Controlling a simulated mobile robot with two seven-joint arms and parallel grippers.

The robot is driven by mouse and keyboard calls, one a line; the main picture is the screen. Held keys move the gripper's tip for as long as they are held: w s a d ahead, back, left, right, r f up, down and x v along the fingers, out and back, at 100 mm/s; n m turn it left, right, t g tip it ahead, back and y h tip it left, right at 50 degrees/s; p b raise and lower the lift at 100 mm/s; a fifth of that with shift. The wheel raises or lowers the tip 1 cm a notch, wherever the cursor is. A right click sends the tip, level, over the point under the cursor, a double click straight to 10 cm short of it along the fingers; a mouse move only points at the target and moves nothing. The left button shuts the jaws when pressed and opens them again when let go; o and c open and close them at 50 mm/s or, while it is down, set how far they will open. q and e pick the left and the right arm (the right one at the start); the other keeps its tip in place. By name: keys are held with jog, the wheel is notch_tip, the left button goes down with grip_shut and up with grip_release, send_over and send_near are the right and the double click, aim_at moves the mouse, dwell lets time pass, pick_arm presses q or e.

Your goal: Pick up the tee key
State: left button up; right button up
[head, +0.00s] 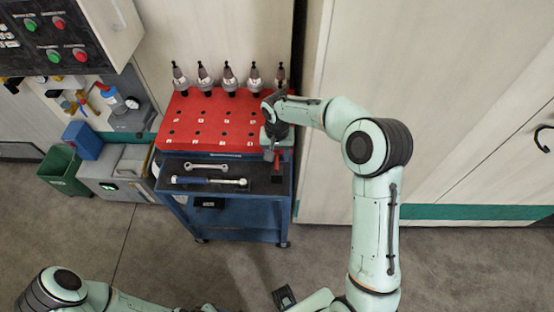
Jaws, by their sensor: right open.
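My right gripper (276,153) points down over the right front of a blue tool trolley (222,224), at the front edge of its red board. It is open. A small red and black piece (277,178) shows just below its fingers, over the dark front tray (258,186). It may be the tee key, but the gripper hides part of it and I cannot tell its shape or whether the fingers touch it.
An open-ended wrench (206,167) and a long bar-shaped tool (209,181) lie on the tray, left of the gripper. Several tool holders (229,80) stand along the back of the red board (205,115). A pale cabinet (430,110) stands close on the right.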

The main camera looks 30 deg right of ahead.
notch_tip(320, 180, down, 3)
jog(key=shift+r, duration=0.2)
grip_shut()
dwell(1.3)
